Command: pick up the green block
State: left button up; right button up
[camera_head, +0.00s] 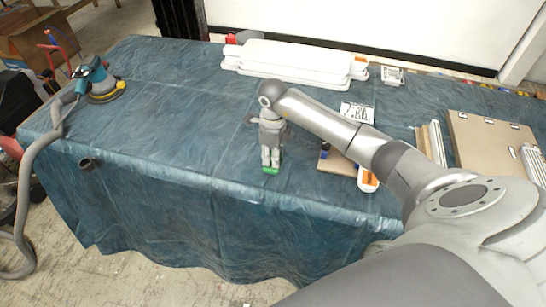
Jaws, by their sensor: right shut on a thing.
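The green block (270,170) shows as a small green piece at the fingertips of my right gripper (270,164), near the front edge of the covered table (180,150). My right gripper points down and is shut on the green block. The fingers hide part of the block. I cannot tell whether the block touches the table. My right arm reaches in from the lower right. My left gripper is not in view.
White stacked panels (295,62) lie at the back. A blue sander (98,82) with a grey hose (35,165) is at the left. An orange-and-white bottle (367,180) and a brown board (338,163) lie right of the gripper. The table's left middle is mostly clear.

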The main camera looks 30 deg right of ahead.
jog(key=shift+r, duration=0.1)
jog(key=shift+r, duration=0.2)
notch_tip(320, 180, up, 2)
jog(key=shift+w+d+r+b, duration=0.1)
jog(key=shift+r+b, duration=0.05)
jog(key=shift+b, duration=0.6)
jog(key=s+a+r+b, duration=0.1)
jog(key=s+a+r, duration=0.7)
jog(key=a+r, duration=0.2)
jog(key=shift+s+a+b, duration=0.15)
jog(key=shift+a+b, duration=0.15)
jog(key=shift+a, duration=0.5)
